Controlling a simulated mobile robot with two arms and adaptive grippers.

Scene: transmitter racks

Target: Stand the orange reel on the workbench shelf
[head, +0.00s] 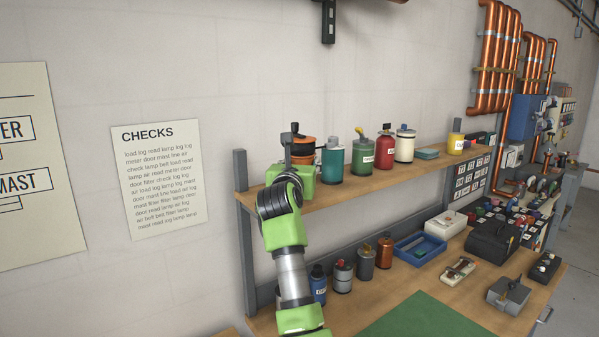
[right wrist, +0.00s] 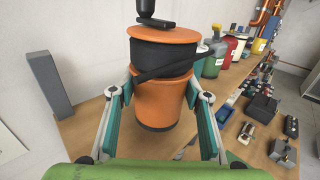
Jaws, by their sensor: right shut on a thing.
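The orange reel (head: 303,148) is at the left end of the workbench shelf (head: 385,181), upright. In the right wrist view the reel (right wrist: 165,102) has an orange top disc, a black band, an orange lower body, a dark base and a black crank-like part on top. My right gripper (head: 300,172) comes from the front and is shut on it, one finger on each side in the wrist view (right wrist: 160,92). The reel is over the shelf board (right wrist: 85,117); I cannot tell whether its base touches it. My left gripper is not in view.
A teal canister (head: 333,160) stands close right of the reel, then green (head: 361,157), red (head: 386,151) and cream (head: 405,146) ones. A grey shelf post (head: 240,171) is at the left. Bottles and a blue tray (head: 420,246) are on the bench below.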

